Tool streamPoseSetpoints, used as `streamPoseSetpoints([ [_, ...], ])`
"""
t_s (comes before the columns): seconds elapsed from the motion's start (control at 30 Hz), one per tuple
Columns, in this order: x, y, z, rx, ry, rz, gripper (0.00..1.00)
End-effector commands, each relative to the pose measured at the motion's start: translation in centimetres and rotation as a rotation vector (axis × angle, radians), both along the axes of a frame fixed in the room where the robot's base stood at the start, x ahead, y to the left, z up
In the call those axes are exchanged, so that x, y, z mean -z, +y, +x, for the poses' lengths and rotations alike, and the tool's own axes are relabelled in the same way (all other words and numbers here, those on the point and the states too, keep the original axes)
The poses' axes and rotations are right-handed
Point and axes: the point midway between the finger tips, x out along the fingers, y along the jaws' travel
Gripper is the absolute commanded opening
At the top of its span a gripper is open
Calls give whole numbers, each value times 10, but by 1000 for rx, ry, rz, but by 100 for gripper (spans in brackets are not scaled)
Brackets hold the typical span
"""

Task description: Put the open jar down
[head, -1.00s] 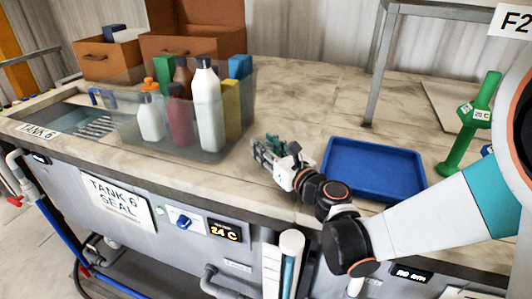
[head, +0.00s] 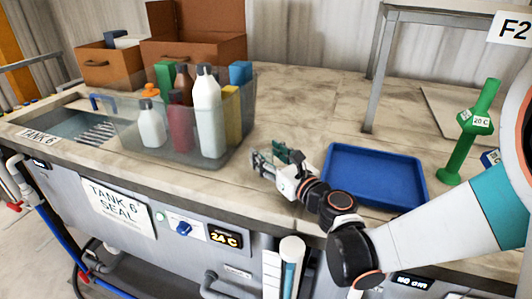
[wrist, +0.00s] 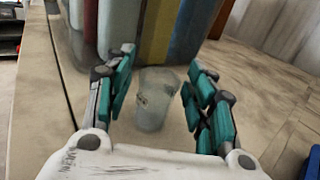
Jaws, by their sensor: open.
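A small translucent, pale grey open jar (wrist: 155,99) stands upright on the worktop in the wrist view. It sits between the two teal-padded fingers of my gripper (wrist: 160,103), with a visible gap on each side. The fingers are spread and hold nothing. In the head view my gripper (head: 276,161) is low over the worktop (head: 300,125), between the clear bin and the blue tray. The jar cannot be made out there.
A clear bin (head: 180,142) of bottles and boxes stands just beyond the gripper. A blue tray (head: 374,176) lies to the right, and a green dumbbell-shaped stand (head: 466,135) is farther right. Tank 6 (head: 80,126) opens at the left. The worktop behind the gripper is clear.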

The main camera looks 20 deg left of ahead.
Motion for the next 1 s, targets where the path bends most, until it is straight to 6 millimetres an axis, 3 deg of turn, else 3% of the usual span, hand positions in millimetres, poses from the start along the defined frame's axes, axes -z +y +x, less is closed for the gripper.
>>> streamPoseSetpoints([
  [0.3,-1,-52,-43,4,0,0,50],
  [0.5,-1,-74,-62,3,0,0,50],
  [1.0,0,-82,-71,1,0,0,50],
])
